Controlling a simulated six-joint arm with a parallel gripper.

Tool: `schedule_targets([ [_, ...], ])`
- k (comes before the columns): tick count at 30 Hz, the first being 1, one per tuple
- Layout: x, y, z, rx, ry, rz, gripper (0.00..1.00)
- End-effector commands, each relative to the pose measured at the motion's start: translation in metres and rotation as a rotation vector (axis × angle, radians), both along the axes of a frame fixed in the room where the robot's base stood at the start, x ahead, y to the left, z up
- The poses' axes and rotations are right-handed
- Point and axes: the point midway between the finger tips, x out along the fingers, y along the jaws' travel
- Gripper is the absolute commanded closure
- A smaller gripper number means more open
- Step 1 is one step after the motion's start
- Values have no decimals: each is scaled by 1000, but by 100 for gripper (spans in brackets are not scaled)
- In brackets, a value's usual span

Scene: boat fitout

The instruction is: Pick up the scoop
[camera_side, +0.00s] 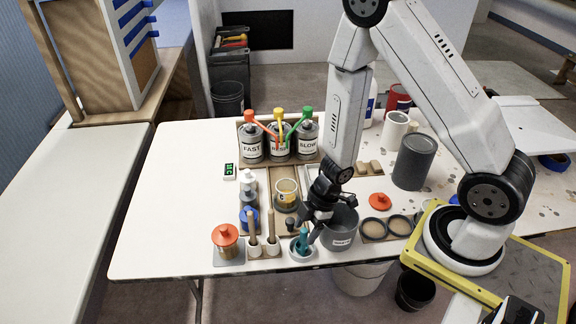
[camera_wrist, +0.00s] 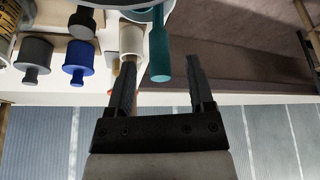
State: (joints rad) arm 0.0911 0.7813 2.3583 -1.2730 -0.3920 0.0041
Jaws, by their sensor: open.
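The scoop's teal handle (camera_side: 302,240) sticks up from a small white round holder (camera_side: 292,254) at the front edge of the table. In the wrist view the teal handle (camera_wrist: 160,52) points down between the fingertips in the picture; whether it is really between them in depth I cannot tell. Its upper end in that view meets a pale round rim. My gripper (camera_side: 306,228) is open, low over the holder and close to the handle. Its two dark fingers also show in the wrist view (camera_wrist: 160,62), apart and with nothing held. The scoop's bowl is hidden.
A grey pot (camera_side: 341,229) stands just right of the gripper. Two wooden-handled tools (camera_side: 262,232) in pale holders and an orange-lidded jar (camera_side: 226,240) stand to the left. The table's left part is clear.

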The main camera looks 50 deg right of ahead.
Motion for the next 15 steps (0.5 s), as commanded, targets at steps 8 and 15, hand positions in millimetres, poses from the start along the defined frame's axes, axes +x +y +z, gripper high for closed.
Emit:
schedule_targets([
  [8, 3, 8, -21, 1, 2, 1, 32],
  [15, 4, 10, -26, 0, 1, 1, 32],
])
